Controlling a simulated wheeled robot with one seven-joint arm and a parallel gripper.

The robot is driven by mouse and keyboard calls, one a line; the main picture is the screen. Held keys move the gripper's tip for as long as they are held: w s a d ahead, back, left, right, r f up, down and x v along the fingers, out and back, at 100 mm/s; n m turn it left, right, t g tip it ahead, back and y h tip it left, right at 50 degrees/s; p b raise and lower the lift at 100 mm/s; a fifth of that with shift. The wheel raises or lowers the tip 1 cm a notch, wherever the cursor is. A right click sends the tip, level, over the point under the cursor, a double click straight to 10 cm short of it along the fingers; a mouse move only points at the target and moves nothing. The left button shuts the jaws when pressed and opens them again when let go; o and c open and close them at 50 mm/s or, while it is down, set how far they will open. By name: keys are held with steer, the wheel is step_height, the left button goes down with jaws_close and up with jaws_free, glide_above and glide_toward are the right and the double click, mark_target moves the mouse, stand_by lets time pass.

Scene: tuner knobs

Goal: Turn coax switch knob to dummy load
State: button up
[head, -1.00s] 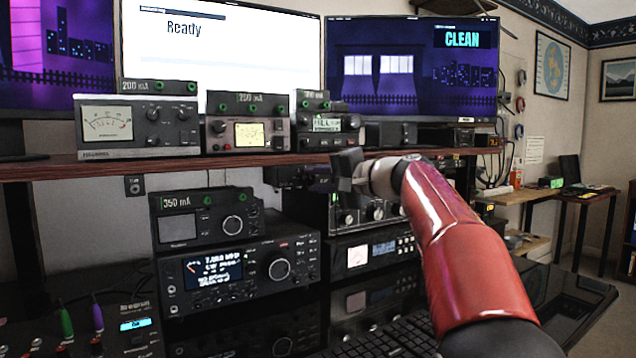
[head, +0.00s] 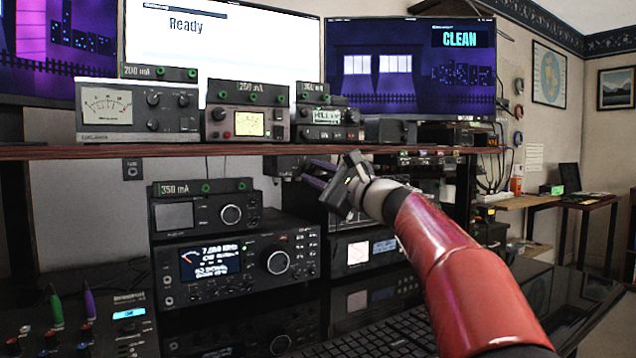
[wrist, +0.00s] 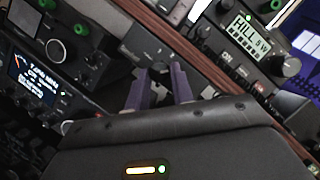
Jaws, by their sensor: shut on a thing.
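The coax switch (head: 284,166) is a small dark box under the wooden shelf, just left of my gripper in the head view. It also shows in the wrist view (wrist: 148,44), tilted along the shelf edge. Its small dark knob (wrist: 159,68) sits between my fingertips. My gripper (head: 312,172) has purple fingers that reach left to the switch; in the wrist view (wrist: 161,74) they are shut on the knob from both sides. The fingers partly hide the knob, and its markings are too small to read, so I cannot tell its position.
The wooden shelf (head: 60,151) runs close above my gripper and carries several meters and tuners. A large radio (head: 240,265) and a smaller 350 mA unit (head: 205,210) stand below left. Another radio (head: 365,253) is below my gripper. A keyboard (head: 385,338) lies in front.

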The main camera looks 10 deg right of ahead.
steer(key=m, duration=0.2)
steer(key=m+t+h+b, duration=0.1)
steer(key=m, duration=0.1)
steer(key=m+t+b, duration=0.1)
steer(key=m, duration=0.1)
steer(key=shift+a+f+h, duration=0.2)
steer(key=shift+f+h, duration=0.1)
steer(key=shift+f, duration=0.05)
steer(key=shift+a+m+t+h+b, duration=0.1)
steer(key=shift+m+t+h+b, duration=0.35)
steer(key=shift+m, duration=0.7)
steer(key=shift+m+t+h+b, duration=0.45)
steer(key=shift+m, duration=1.1)
steer(key=o, duration=1)
steer(key=shift+r, duration=0.1)
steer(key=shift+s, duration=0.15)
steer(key=b+v, duration=0.2)
steer(key=v, duration=0.5)
steer(key=shift+s, duration=0.3)
